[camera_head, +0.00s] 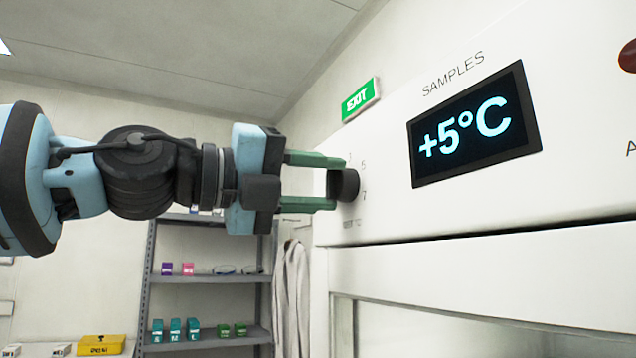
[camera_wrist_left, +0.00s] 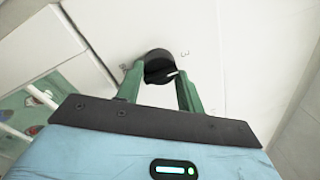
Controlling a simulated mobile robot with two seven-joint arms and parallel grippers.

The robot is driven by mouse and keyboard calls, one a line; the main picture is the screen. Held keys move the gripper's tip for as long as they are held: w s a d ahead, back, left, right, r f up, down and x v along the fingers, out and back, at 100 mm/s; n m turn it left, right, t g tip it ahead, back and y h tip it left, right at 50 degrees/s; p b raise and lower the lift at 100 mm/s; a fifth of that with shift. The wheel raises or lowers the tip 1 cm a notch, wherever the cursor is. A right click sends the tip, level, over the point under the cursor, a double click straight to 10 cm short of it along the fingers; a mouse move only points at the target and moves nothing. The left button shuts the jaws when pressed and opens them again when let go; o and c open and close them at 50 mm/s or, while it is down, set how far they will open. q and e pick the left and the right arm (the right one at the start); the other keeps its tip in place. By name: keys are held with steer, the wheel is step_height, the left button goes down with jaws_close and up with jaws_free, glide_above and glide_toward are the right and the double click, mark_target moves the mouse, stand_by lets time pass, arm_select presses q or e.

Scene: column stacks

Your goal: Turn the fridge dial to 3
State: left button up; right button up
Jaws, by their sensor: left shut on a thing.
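The fridge dial (camera_head: 347,186) is a small black round knob on the white front panel of the fridge, left of the display (camera_head: 474,127) that reads +5°C. Numbers 5 and 7 show just right of the dial. My left gripper (camera_head: 338,185) is shut on the dial, with one green finger above it and one below. In the left wrist view the dial (camera_wrist_left: 158,62) sits between the fingertips (camera_wrist_left: 156,78). A pale pointer line shows on the dial beside the right finger, and a printed 3 stands just outside its rim. My right gripper is not in view.
The white fridge front (camera_head: 590,262) fills the right side, with a red round part (camera_head: 628,56) at the top right edge. A grey shelf rack (camera_head: 210,278) with small boxes and a white coat (camera_head: 292,290) stand behind. A yellow box (camera_head: 100,345) is at lower left.

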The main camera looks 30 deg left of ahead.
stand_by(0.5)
arm_select(q)
steer(key=o, duration=1)
steer(key=shift+s, duration=0.1)
steer(key=shift+b+v, duration=0.35)
steer(key=shift+v, duration=3.45)
